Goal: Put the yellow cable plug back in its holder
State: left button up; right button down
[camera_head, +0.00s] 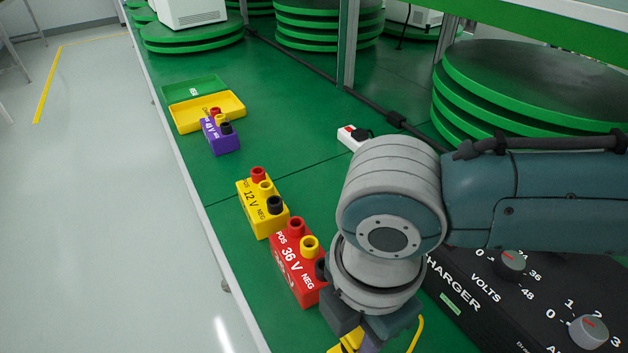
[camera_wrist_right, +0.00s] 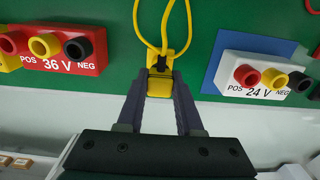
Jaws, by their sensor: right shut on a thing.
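My right gripper (camera_head: 372,335) is low at the bottom edge of the head view, beside the red 36 V block. In the right wrist view its fingers (camera_wrist_right: 160,92) are shut on the yellow plug (camera_wrist_right: 160,84). A yellow cable (camera_wrist_right: 163,22) loops up from it over the green bench. A small black part and another yellow piece (camera_wrist_right: 181,62) show at the plug's far end; I cannot tell whether that piece is a holder. In the head view the arm hides most of the plug. My left gripper is not in view.
The red 36 V block (camera_head: 298,270), yellow 12 V block (camera_head: 262,215) and purple block (camera_head: 221,138) line the bench's left edge. A white 24 V block (camera_wrist_right: 262,75) sits right of the gripper in the wrist view. A black charger (camera_head: 475,290) stands at right.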

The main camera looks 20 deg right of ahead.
jog(key=shift+f, duration=0.85)
dwell(1.1)
jog(key=shift+f, duration=0.1)
dwell(0.9)
jog(key=shift+c, duration=2.4)
grip_release()
jog(key=shift+r+p, duration=3.8)
jog(key=shift+p, duration=0.15)
